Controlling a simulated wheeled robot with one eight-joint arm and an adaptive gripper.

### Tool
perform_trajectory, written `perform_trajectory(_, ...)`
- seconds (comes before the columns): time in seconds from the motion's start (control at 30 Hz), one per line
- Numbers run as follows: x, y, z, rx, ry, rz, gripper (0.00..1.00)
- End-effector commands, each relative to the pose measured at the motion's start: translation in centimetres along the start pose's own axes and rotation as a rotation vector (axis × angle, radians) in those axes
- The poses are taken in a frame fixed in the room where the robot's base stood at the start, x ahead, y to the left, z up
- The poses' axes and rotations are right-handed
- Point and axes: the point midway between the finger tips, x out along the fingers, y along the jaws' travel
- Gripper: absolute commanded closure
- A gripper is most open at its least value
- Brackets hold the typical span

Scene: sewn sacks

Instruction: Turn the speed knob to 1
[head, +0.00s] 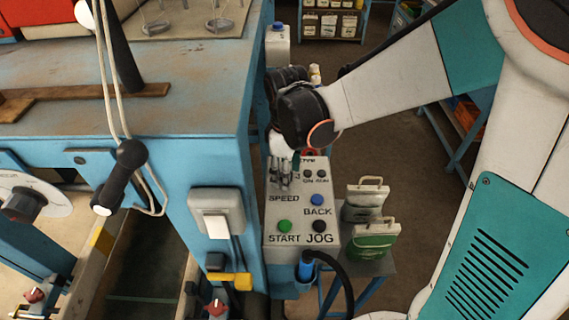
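The grey control box (300,240) stands in the middle of the head view, with its labelled panel facing up toward me. The SPEED label (284,198) is at the panel's left side. My gripper (282,178) points down over the spot just above that label. The gripper covers the speed knob, so I cannot see the knob, its pointer or its scale. The fingers look close to or on the panel there. They are too small and overlapped to tell whether they are open, shut or touching the knob.
The panel also has a green START button (284,226), a black JOG button (319,227) and a blue BACK button (316,200). A blue workbench (190,90) stands close on the left.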

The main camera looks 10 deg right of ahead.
Motion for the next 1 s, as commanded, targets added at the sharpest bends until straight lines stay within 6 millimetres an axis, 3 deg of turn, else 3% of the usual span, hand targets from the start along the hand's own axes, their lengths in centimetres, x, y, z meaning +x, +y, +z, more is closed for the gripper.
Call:
perform_trajectory(0.37, -0.7, 0.0, 0.0, 0.001, 0.000, 0.000, 0.52)
perform_trajectory(0.8, -8.3, -0.2, 0.1, -0.001, 0.000, 0.000, 0.52)
perform_trajectory(1.0, -11.0, -0.2, 0.1, -0.001, 0.000, 0.000, 0.52)
